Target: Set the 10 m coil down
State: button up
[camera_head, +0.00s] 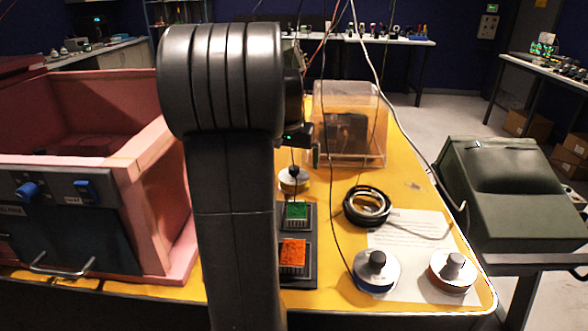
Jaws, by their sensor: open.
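A black coil of cable (367,206) lies flat on the yellow tabletop (411,160), at the upper left corner of a white printed sheet (410,236). No length marking on it can be read. My gripper (301,136) shows only in part, as a dark piece with a small green light behind my large dark arm link. It is above the table, left of the coil and farther back, apart from it. It is open, and I see nothing held in it. Its fingertips are mostly hidden.
Two knobbed discs (376,272) (453,271) stand at the front; another (293,179) is behind green (296,214) and orange (293,253) blocks. A clear box (349,125) is at the back. A pink foam enclosure (152,190) stands left. Thin cables hang down.

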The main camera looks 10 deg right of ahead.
aim_at(291, 181)
jog(key=v, duration=0.5)
jog(key=shift+s+r, duration=0.1)
jog(key=shift+r, duration=0.25)
